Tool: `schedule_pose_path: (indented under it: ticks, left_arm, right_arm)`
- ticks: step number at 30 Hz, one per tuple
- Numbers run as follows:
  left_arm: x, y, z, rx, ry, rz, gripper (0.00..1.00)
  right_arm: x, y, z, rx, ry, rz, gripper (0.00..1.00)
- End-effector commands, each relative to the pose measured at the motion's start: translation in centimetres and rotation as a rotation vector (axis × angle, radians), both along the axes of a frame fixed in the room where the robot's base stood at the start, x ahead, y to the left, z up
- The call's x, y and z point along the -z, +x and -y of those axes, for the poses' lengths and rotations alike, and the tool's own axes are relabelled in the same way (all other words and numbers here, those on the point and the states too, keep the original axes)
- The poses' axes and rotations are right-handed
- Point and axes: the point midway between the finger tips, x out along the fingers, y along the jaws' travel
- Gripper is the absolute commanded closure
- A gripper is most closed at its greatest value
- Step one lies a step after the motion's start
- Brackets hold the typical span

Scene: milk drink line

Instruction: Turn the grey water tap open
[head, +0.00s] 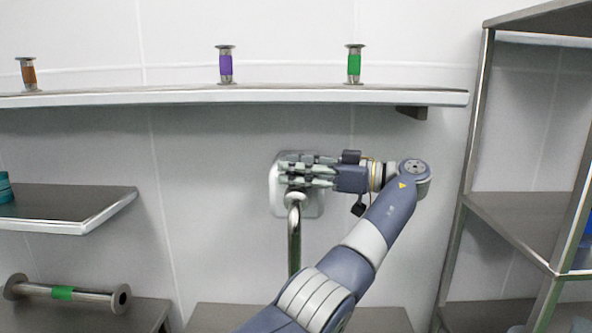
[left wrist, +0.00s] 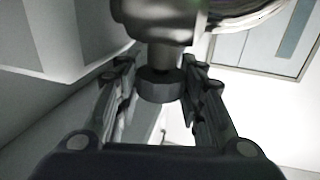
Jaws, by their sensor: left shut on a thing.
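The grey water tap (head: 294,240) is on the wall below the long shelf, at a pale square wall plate (head: 276,198), and its metal pipe hangs down. My left gripper (head: 288,172) reaches it from the right, and its fingers cover the upper part of the tap. In the left wrist view the fingers stand on both sides of the tap's dark faceted knob (left wrist: 160,88), and the gripper is shut on it. The knob's stem and a rounded metal body show beyond it. The turn of the knob cannot be read. My right gripper is not in view.
A green-banded pipe piece (head: 62,293) lies at lower left. A metal rack (head: 468,180) stands at right.

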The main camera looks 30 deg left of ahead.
Motion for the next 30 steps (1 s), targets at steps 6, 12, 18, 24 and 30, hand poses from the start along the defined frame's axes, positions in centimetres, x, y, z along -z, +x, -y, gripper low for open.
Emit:
schedule_pose_path:
  ticks: [6, 12, 18, 24, 30]
  left_arm:
    - [0.0, 0.0, 0.0, 0.0, 0.0, 0.0, 0.43]
    - [0.0, 0.0, 0.0, 0.0, 0.0, 0.0, 0.43]
    - [-0.5, 0.0, 0.0, 0.001, 0.001, 0.002, 0.43]
    - [-3.6, 0.0, 0.0, 0.0, 0.001, 0.004, 0.43]
    - [-7.3, 0.0, 0.0, 0.001, 0.002, 0.003, 0.43]
  right_arm:
    - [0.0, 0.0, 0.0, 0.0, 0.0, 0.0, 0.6]
    - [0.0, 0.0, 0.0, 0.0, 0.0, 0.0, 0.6]
    - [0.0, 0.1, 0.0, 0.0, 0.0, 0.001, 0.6]
    - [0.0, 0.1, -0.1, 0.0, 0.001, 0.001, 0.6]
    - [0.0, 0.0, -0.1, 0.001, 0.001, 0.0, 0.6]
